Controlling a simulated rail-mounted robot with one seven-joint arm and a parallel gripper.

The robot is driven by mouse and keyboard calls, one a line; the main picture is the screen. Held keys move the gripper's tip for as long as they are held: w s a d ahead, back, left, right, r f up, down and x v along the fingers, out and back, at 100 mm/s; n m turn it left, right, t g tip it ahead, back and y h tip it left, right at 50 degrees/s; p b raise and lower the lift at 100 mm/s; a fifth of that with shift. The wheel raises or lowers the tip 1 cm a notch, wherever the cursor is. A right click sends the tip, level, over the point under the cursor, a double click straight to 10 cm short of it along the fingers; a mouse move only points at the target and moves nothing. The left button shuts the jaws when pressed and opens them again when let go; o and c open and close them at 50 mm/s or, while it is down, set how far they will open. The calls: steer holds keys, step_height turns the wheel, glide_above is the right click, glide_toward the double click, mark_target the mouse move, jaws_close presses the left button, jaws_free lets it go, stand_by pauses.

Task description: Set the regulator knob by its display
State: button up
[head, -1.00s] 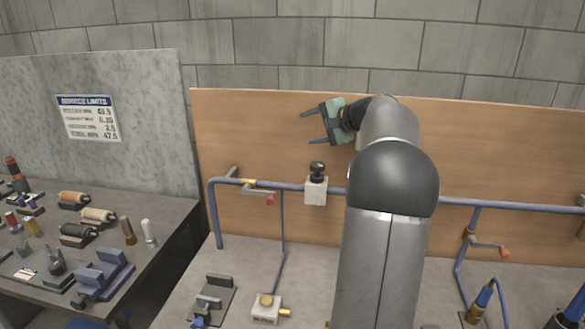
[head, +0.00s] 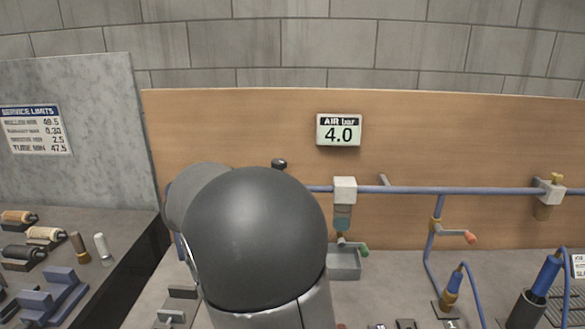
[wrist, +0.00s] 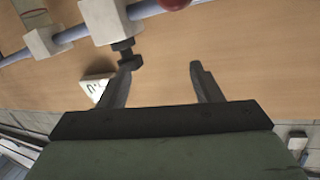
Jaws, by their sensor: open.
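The display (head: 339,130) on the wooden backboard reads "AIR bar 4.0" in the head view. Only the top of the black regulator knob (head: 279,164) shows there, above my arm, which hides the regulator's body. In the wrist view the knob (wrist: 127,46) stands out from a white block (wrist: 104,20) on the pipe. My gripper (wrist: 162,72) is open with nothing between its fingers. The knob is close to the left fingertip, outside the gap; I cannot tell whether they touch. The display's edge (wrist: 93,87) shows behind the left finger.
A blue pipe (head: 450,191) runs along the backboard, with a second white block (head: 345,189) and a red-handled valve (head: 470,237). A "SERVICE LIMITS" sign (head: 35,130) hangs on the grey panel at left. Spools and tools cover the left bench.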

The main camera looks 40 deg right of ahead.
steer(key=s+a+g+h, duration=0.2)
steer(key=s, duration=0.3)
steer(key=p+x, duration=0.1)
steer(key=x, duration=1)
steer(key=r+p+x, duration=0.1)
steer(key=x, duration=0.5)
steer(key=shift+d+p, duration=0.1)
steer(key=shift+p, duration=0.25)
steer(key=c, duration=1)
